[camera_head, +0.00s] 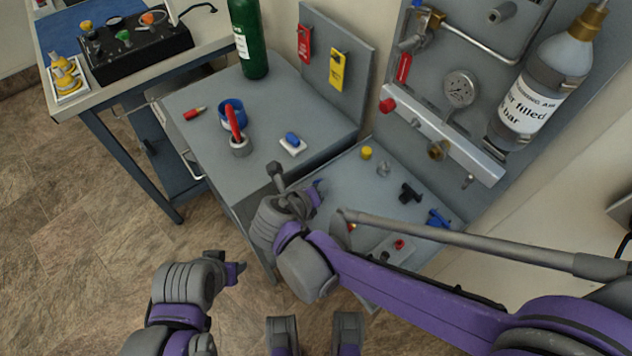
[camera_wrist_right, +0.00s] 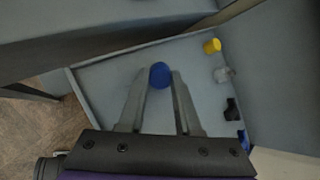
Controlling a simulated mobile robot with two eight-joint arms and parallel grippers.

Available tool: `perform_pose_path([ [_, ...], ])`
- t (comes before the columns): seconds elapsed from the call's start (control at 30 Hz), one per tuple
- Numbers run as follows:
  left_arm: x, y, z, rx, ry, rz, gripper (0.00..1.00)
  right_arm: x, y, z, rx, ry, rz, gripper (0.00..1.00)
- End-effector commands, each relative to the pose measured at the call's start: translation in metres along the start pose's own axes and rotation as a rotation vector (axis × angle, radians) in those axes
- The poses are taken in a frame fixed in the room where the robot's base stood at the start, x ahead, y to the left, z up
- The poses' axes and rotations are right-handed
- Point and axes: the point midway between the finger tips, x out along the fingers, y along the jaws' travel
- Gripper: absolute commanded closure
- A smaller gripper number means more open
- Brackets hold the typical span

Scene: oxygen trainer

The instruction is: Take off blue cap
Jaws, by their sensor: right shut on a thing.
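A round blue cap (camera_wrist_right: 160,75) sits between the fingertips of my right gripper (camera_wrist_right: 159,80) in the right wrist view. The right gripper is shut on it, above the grey tray-like surface. In the head view the right gripper (camera_head: 318,190) is over the left part of that surface, and its own wrist hides most of the cap. My left gripper (camera_head: 236,272) is at the lower left, over the floor, away from the bench. Its fingers are too small and turned to tell if they are open.
The grey tray (camera_head: 345,180) holds a yellow cap (camera_head: 366,152), black fittings (camera_head: 410,192) and a blue fitting (camera_head: 438,217). A gauge panel (camera_head: 460,89) stands behind.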

Motion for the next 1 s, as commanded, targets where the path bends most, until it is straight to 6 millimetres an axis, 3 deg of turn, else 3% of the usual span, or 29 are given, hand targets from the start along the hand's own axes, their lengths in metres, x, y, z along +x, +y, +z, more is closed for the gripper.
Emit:
perform_pose_path([
  [1.0, 0.0125, 0.0000, 0.0051, 0.000, -0.005, 0.000, 0.50, 0.0106, 0.0087, -0.0111, 0.002, 0.005, 0.003, 1.00],
])
